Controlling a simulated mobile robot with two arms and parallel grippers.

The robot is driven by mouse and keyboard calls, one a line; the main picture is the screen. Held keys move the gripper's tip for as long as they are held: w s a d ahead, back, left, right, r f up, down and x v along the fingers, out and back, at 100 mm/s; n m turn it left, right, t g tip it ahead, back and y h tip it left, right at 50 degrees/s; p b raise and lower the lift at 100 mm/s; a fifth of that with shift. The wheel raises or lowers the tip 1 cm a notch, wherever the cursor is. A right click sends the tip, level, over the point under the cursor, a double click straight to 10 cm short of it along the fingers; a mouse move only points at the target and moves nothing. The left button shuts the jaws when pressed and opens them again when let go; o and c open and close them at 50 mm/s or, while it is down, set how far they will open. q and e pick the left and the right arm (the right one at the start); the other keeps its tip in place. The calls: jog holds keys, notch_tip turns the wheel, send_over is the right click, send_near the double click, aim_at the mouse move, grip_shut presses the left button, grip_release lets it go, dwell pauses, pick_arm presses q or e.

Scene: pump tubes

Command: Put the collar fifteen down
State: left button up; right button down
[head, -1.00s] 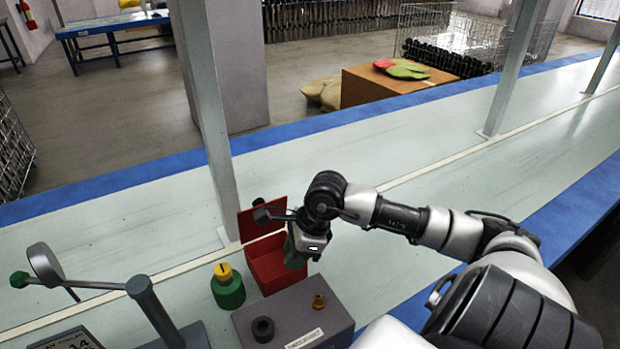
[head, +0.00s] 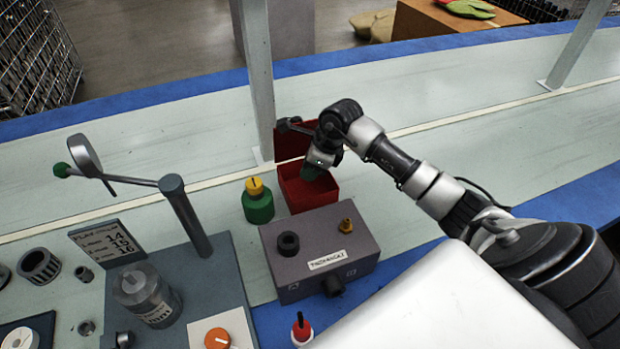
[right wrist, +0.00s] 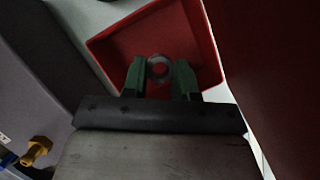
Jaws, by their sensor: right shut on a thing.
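My right gripper (head: 314,173) is over the open red box (head: 296,195), pointing down. In the right wrist view its green fingers (right wrist: 160,78) are shut on a small grey ring, the collar (right wrist: 158,67). The collar is held between the fingertips with the red box (right wrist: 112,52) floor behind it. I cannot tell its height above the floor or read any mark on it. In the head view the collar is hidden by the gripper. My left gripper is not in view.
The box's raised red lid (head: 292,141) stands behind it. A green bottle with a yellow cap (head: 258,205) is at its left, and a grey block (head: 320,248) in front. Several loose rings, including a ribbed one (head: 39,267), lie at far left. A post (head: 258,80) rises behind.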

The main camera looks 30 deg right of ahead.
notch_tip(320, 180, down, 4)
jog(key=shift+r, duration=0.1)
jog(key=shift+f+b, duration=0.3)
jog(key=shift+f, duration=0.3)
jog(key=shift+f+b, duration=0.15)
jog(key=shift+b, duration=0.2)
jog(key=c, duration=0.9)
grip_release()
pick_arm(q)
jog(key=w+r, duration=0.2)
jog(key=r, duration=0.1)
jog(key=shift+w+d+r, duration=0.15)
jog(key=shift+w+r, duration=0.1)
pick_arm(e)
jog(key=shift+o, duration=0.2)
